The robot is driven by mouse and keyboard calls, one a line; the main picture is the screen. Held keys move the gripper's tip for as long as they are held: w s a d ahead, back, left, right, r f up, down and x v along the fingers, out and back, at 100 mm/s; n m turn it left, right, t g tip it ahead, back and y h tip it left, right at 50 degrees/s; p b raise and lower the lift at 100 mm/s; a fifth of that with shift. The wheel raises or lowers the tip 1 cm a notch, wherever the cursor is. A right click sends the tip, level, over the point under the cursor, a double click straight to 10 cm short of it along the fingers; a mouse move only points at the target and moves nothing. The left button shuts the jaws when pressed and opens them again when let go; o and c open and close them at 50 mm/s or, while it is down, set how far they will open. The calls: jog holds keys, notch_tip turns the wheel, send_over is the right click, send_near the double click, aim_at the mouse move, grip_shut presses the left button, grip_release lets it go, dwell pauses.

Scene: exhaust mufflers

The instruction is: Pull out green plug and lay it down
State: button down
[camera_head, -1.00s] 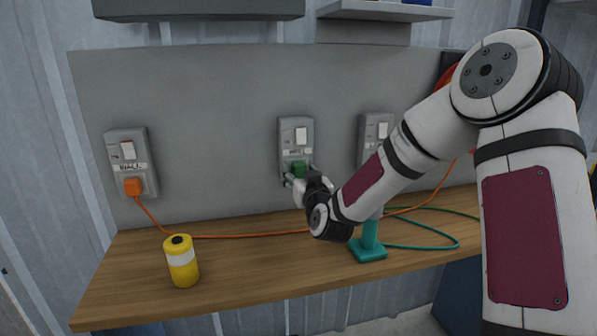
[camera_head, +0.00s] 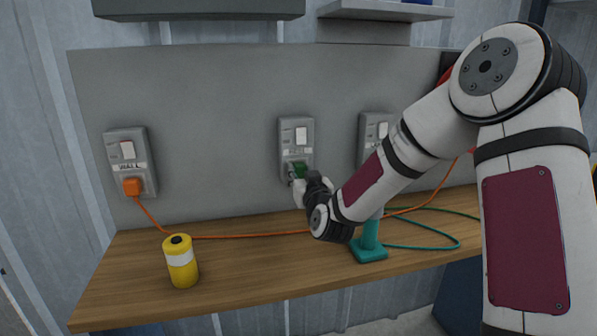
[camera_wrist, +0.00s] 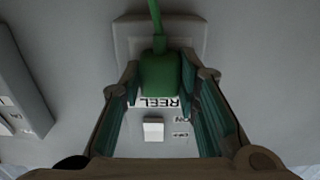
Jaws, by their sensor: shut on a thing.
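The green plug (camera_head: 299,170) is at the lower part of the middle wall socket (camera_head: 296,134). My gripper (camera_head: 297,178) is shut on it. In the wrist view the plug (camera_wrist: 160,75) is between the two fingers, with its green cable running up from it. The socket (camera_wrist: 162,135) behind it carries the label REEL and a white switch. I cannot tell whether the plug still sits in the socket or is slightly off its face.
An orange plug (camera_head: 132,186) is in the left socket (camera_head: 128,152), its orange cable lying along the wooden bench (camera_head: 240,262). A yellow canister (camera_head: 181,262) and a teal stand (camera_head: 369,250) are on the bench. A right socket (camera_head: 371,135) is partly behind my arm. The bench between canister and stand is clear.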

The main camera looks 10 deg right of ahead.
jog(key=shift+s+b, duration=0.4)
jog(key=shift+s, duration=2.5)
